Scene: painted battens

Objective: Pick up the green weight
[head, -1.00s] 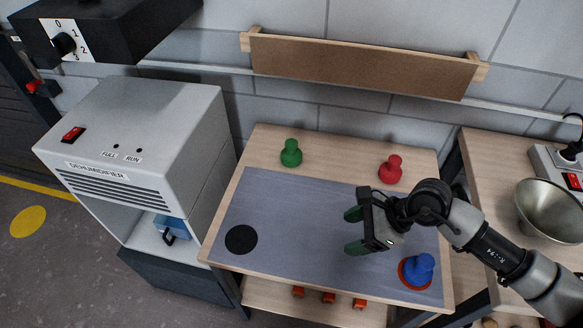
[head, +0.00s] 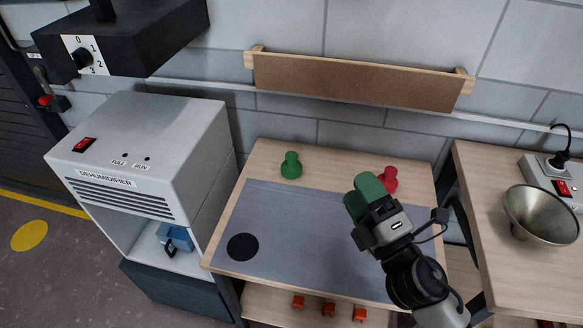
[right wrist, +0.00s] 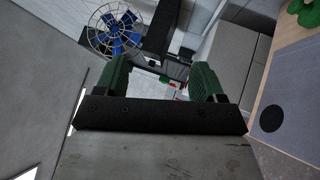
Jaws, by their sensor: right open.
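The green weight (head: 291,166) stands upright on the bare wood at the back left of the small table (head: 262,157), behind the grey mat (head: 300,215). Green shapes, probably this weight, also show at the top right edge of the right wrist view (right wrist: 305,10). My right gripper (head: 362,194) has green fingers and is above the mat, to the right of the green weight and apart from it. In the right wrist view its fingers (right wrist: 160,78) are spread with nothing between them. My left gripper is not in view.
The red weight (head: 390,180) is partly hidden behind my right gripper. A black disc (head: 243,247) marks the mat's left. The dehumidifier (head: 150,150) stands left and a metal bowl (head: 541,215) right. A wooden shelf (head: 360,80) hangs behind. The mat's left half is clear.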

